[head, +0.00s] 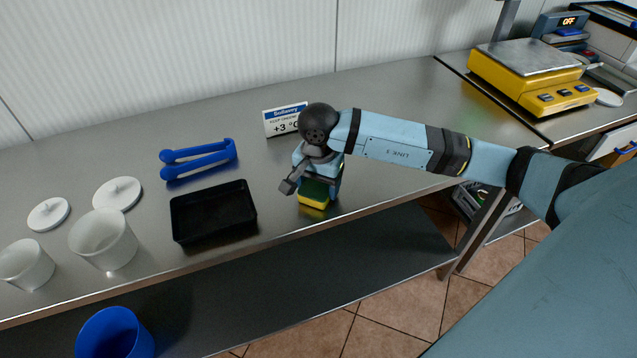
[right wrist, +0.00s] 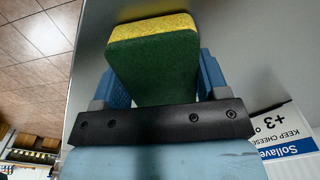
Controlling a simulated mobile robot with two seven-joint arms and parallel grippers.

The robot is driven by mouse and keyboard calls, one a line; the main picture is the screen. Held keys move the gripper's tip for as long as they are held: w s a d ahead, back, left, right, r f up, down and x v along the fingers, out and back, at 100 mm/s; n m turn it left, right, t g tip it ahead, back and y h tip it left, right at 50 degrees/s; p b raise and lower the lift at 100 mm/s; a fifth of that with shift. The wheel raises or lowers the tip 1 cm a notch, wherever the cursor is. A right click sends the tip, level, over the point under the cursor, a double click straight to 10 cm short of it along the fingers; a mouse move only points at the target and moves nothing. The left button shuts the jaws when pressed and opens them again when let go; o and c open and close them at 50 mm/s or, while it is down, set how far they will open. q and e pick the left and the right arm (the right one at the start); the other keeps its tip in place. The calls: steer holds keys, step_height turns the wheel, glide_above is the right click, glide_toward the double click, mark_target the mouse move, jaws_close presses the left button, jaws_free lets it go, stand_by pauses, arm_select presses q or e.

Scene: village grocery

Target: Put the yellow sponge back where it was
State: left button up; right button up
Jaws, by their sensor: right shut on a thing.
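The yellow sponge (head: 313,200) has a dark green scouring side. It is at the front part of the steel counter (head: 380,130), right of the black tray. My right gripper (head: 318,188) is around it from above, shut on it. In the right wrist view the sponge (right wrist: 153,55) sits between the two blue fingers of the gripper (right wrist: 155,80), green side toward the camera. Its lower edge is at or just above the counter; I cannot tell whether it touches. My left gripper is not in view.
A black tray (head: 213,236), blue tongs (head: 198,158), white tubs (head: 104,240) and lids (head: 117,194) lie to the left. A small price sign (head: 284,118) stands behind the gripper. A yellow scale (head: 530,77) is at the far right. The counter's front edge is close to the sponge.

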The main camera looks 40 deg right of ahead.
mark_target(318, 183)
steer(key=shift+f, duration=0.1)
steer(key=shift+f+b, duration=0.15)
steer(key=shift+b, duration=0.15)
steer(key=o, duration=0.9)
steer(key=shift+r, duration=0.25)
step_height(318, 183, up, 12)
steer(key=shift+r+p, duration=0.1)
steer(key=shift+p, duration=0.3)
